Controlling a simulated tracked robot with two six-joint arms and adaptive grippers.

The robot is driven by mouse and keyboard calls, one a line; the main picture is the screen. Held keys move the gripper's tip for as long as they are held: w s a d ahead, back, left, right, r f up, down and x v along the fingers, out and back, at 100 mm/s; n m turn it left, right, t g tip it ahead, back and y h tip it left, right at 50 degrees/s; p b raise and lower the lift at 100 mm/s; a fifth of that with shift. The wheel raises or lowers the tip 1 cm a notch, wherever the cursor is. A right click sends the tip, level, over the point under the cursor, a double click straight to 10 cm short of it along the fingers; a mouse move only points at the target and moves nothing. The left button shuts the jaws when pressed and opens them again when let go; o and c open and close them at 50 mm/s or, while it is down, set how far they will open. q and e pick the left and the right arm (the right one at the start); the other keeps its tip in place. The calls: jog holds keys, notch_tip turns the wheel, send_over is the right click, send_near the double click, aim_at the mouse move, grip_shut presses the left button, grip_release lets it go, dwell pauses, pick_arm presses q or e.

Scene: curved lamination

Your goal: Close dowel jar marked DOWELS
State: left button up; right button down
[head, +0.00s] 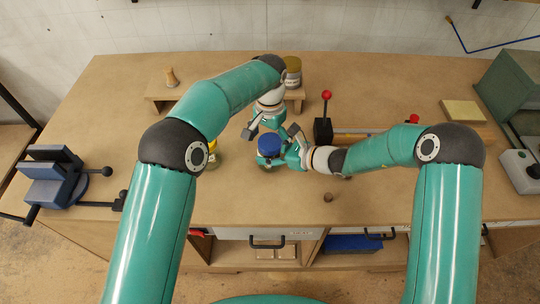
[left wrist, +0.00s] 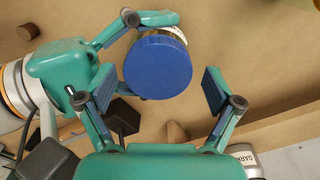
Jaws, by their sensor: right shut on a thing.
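The jar (head: 268,165) stands on the bench with a round blue lid (head: 269,143) at its top; no DOWELS lettering is readable. The lid fills the middle of the left wrist view (left wrist: 158,66), a pale rim showing past its upper right edge. Whether it is fully seated I cannot tell. My right gripper (head: 286,152) is shut on the jar from the right; its fingers show around it at the left and top of the wrist view (left wrist: 128,45). My left gripper (head: 271,130) is open above the jar, its fingers apart on either side of the lid.
A can (head: 292,72) stands on a low wooden riser behind. A yellow-topped item (head: 212,145) is partly hidden by my left arm. A red-knobbed lever (head: 326,97) is right of the jar, a small brown piece (head: 328,197) in front. A blue vise (head: 55,178) is far left.

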pick_arm(q)
jog(key=shift+d+r, duration=0.1)
pick_arm(e)
jog(key=shift+s+f, duration=0.1)
pick_arm(q)
notch_tip(320, 180, up, 12)
dwell(0.7)
pick_arm(e)
grip_release()
pick_arm(q)
jog(key=shift+f, duration=0.2)
